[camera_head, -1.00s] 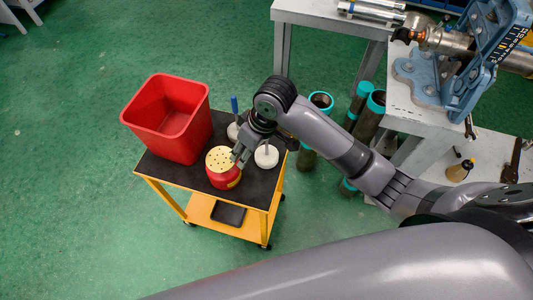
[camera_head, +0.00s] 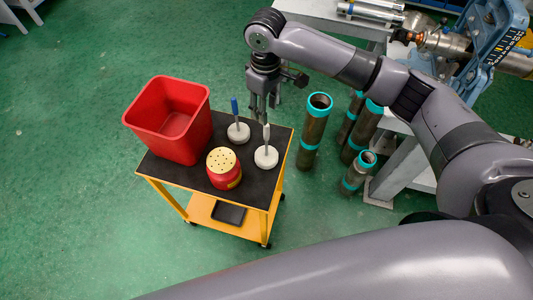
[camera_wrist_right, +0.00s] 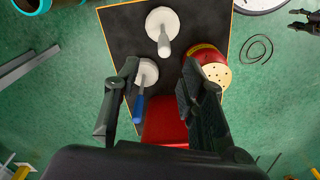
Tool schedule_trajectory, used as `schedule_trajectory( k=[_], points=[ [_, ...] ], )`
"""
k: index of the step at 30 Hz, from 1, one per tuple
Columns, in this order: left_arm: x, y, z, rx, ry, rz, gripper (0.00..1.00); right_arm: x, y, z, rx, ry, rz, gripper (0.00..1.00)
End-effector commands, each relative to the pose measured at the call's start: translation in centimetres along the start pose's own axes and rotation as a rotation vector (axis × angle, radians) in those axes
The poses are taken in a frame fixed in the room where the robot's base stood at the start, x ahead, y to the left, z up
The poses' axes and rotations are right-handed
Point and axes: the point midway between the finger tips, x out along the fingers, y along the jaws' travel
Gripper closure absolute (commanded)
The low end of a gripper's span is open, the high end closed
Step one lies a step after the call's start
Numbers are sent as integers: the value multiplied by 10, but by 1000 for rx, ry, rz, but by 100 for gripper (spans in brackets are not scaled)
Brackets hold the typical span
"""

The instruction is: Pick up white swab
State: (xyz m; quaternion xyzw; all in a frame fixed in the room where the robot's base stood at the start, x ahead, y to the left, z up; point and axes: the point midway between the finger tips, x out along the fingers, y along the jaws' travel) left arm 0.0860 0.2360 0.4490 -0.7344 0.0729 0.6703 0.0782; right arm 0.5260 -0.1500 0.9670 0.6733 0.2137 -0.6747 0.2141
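The white swab (camera_head: 266,157) stands upright on the black top of the yellow cart, with a round white base and a pale handle. It also shows at the top middle of the right wrist view (camera_wrist_right: 163,22). My right gripper (camera_head: 263,112) points down above the cart's far side, near the white swab's handle. In the wrist view it is open and empty (camera_wrist_right: 160,75), with the white swab beyond its fingertips. The blue-handled swab (camera_head: 238,133) stands to the left of the white one; its base shows near the left finger (camera_wrist_right: 147,72).
A red bin (camera_head: 165,138) and a red container with a yellow holed lid (camera_head: 223,170) share the cart top (camera_head: 195,180). Several teal-ended pipes (camera_head: 315,130) stand on the floor to the right. A grey workbench with a blue vise (camera_head: 487,50) is beyond.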

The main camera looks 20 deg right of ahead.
Motion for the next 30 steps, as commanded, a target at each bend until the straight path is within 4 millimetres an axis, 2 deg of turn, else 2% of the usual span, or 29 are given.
schedule_trajectory(
  k=[3,6,14,21,25,30],
  points=[
    [-6,0,0,0,0,0,60,24,0,1,0,-3,-1,62],
    [-8,0,0,0,0,0,60,40,-1,1,0,-2,-2,62],
    [-13,0,-1,1,0,0,60,58,-1,1,-1,0,0,62],
    [-24,0,-2,1,0,1,60,93,-5,5,-2,-1,-1,62],
    [-25,0,-2,2,0,1,60,104,-5,5,-2,0,0,62],
    [-24,0,-2,2,0,1,60,105,-5,5,-2,1,0,62]
  ],
)
